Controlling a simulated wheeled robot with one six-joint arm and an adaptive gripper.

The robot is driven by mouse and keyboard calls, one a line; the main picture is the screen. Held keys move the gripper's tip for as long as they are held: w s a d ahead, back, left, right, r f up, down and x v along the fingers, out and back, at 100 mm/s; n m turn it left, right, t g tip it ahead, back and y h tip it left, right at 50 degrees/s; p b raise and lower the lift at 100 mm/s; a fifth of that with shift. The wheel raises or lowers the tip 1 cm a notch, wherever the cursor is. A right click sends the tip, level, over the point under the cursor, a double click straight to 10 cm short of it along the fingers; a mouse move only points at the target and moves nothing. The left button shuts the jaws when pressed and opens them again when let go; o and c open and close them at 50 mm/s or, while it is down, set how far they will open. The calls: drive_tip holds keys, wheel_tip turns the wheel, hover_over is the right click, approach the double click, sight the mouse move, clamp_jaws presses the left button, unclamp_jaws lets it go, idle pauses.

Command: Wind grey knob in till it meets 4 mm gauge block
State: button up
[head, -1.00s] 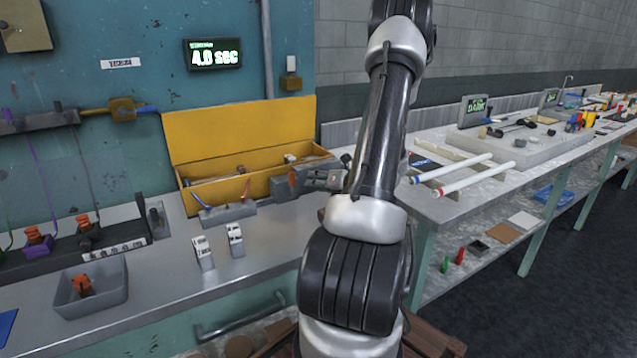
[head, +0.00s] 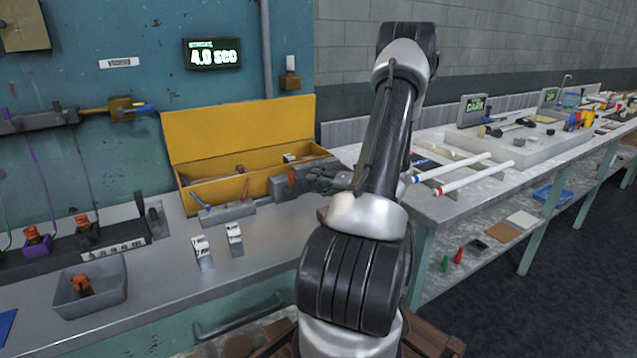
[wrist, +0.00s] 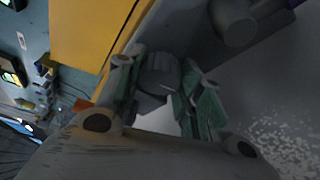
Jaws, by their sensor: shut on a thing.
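My gripper (wrist: 162,98) is shut on the grey knob (wrist: 158,74), a dark ribbed cylinder between its two green-grey fingers in the wrist view. In the head view my gripper (head: 305,180) is at the front right of the yellow bin, partly hidden by my arm, and the knob cannot be made out there. Two small pale blocks with dark markings, a left one (head: 202,248) and a right one (head: 234,234), stand on the steel bench. Their markings are too small to read, so I cannot tell if either is the 4 mm gauge block. The knob's gap is hidden.
The open yellow bin (head: 238,121) is behind my gripper. A grey holder (head: 226,213) with a blue and a red rod stands before it. A grey tray (head: 92,298) holds an orange part. White tubes (head: 475,179) lie on the right bench.

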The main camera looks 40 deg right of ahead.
idle(0.4)
drive_tip(key=o, duration=1)
drive_tip(key=s, duration=0.4)
drive_tip(key=s+d+r, duration=0.1)
drive_tip(key=s, duration=0.6)
drive_tip(key=shift+s+d+r, duration=0.3)
drive_tip(key=shift+s, duration=0.1)
drive_tip(key=shift+s, duration=0.1)
